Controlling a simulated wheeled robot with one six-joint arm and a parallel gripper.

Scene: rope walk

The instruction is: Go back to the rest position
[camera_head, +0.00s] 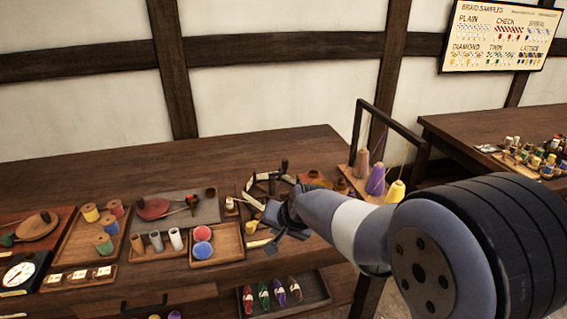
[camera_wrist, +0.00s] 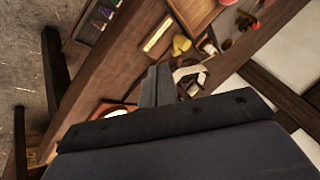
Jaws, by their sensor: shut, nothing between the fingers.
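My gripper (camera_head: 277,217) is at the end of my arm, over the right part of the long wooden table (camera_head: 120,179) in the head view. In the wrist view my gripper (camera_wrist: 157,86) points toward the tabletop, with its fingers together and nothing between them. Part of the gripper is hard to make out against dark items behind it in the head view. My arm reaches in from the lower right and hides part of the table's right end.
Spools in a tray (camera_head: 84,252), red and blue round pieces in a tray (camera_head: 231,250) and a scale (camera_head: 20,274) stand left of my gripper. A frame with cones (camera_head: 376,181) stands close behind my arm. A low tray (camera_head: 314,298) holds colored bundles. The table's back left is clear.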

